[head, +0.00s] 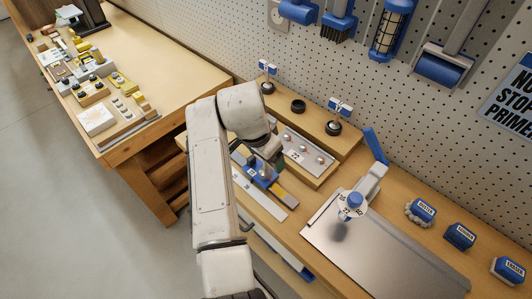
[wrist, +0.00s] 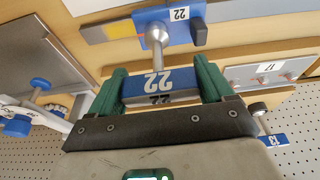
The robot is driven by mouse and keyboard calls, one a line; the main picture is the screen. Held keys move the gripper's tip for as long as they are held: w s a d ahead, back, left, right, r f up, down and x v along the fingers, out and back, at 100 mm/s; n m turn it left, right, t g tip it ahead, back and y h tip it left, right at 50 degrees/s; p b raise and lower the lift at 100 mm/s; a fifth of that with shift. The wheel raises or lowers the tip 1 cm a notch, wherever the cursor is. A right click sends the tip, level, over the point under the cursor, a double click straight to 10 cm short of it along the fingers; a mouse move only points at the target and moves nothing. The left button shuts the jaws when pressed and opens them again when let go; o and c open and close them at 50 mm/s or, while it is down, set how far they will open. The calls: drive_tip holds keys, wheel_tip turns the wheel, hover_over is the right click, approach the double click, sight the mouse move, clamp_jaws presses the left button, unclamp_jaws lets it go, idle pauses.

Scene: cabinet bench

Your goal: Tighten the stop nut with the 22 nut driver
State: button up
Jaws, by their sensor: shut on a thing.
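The driver's metal shaft and socket (wrist: 157,36) reach to a blue stop block (wrist: 183,28) labelled 22, with a black knob on one side. The stop nut is hidden at the socket end; I cannot tell how fully the socket covers it. In the head view, my gripper (head: 270,158) is above the blue stop block (head: 258,172), which sits on a flat rail (head: 285,196).
Two other tagged drivers stand at a wooden rack (head: 267,80), (head: 335,118), with a dark empty ring (head: 298,106) between them. A metal plate (head: 375,255) with a blue-knobbed arm (head: 355,199) is to the right.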

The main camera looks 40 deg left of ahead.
drive_tip(key=shift+r+p, duration=1.9)
drive_tip(key=shift+r, duration=0.4)
drive_tip(key=shift+f, duration=0.1)
